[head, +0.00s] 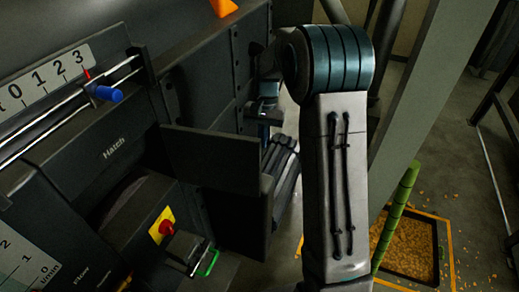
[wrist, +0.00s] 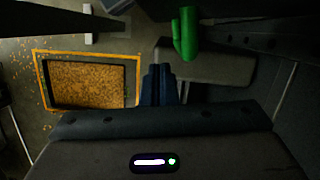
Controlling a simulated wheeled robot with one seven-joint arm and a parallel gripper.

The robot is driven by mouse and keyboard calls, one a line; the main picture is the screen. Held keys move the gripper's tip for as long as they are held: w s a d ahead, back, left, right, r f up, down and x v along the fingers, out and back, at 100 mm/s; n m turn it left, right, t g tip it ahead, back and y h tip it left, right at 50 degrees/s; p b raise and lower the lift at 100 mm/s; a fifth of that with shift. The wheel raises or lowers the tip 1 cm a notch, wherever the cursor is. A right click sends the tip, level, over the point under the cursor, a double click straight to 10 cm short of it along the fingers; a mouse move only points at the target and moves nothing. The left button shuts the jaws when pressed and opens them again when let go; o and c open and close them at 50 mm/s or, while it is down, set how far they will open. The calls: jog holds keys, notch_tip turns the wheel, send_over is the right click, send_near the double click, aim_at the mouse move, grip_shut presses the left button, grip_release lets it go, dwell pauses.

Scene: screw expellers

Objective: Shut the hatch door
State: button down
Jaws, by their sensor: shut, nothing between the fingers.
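The hatch door (head: 210,160) is a dark flat panel standing out from the machine, open, just right of the "Hatch" label (head: 114,147). The dark hatch opening (head: 122,200) shows below that label. My gripper (head: 264,112) is beside the machine, above and right of the panel, partly hidden by my arm. In the wrist view my gripper (wrist: 160,72) has its dark blue fingers together with nothing between them. A grey panel (wrist: 210,66) and a green handle-like part (wrist: 185,35) lie beyond and right of the fingertips. I cannot tell whether the fingers touch the panel.
A red button on a yellow plate (head: 158,224) and a blue-knobbed slider (head: 108,93) are on the machine. A tray of orange pellets (head: 436,250) lies on the floor at right, behind a green pole (head: 396,210). A grey post (head: 425,90) stands right of my arm.

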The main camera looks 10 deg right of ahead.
aim_at(259, 152)
jog(key=shift+s+a+f+p, duration=0.2)
jog(key=shift+s+a, duration=0.1)
jog(key=shift+s, duration=0.35)
jog(key=shift+s+a+f+p, duration=0.25)
jog(key=shift+s+a, duration=0.1)
jog(key=shift+s, duration=0.25)
jog(key=shift+s+a+f+p, duration=0.2)
jog(key=shift+s+a, duration=0.1)
jog(key=shift+s, duration=0.35)
jog(key=shift+s, duration=0.1)
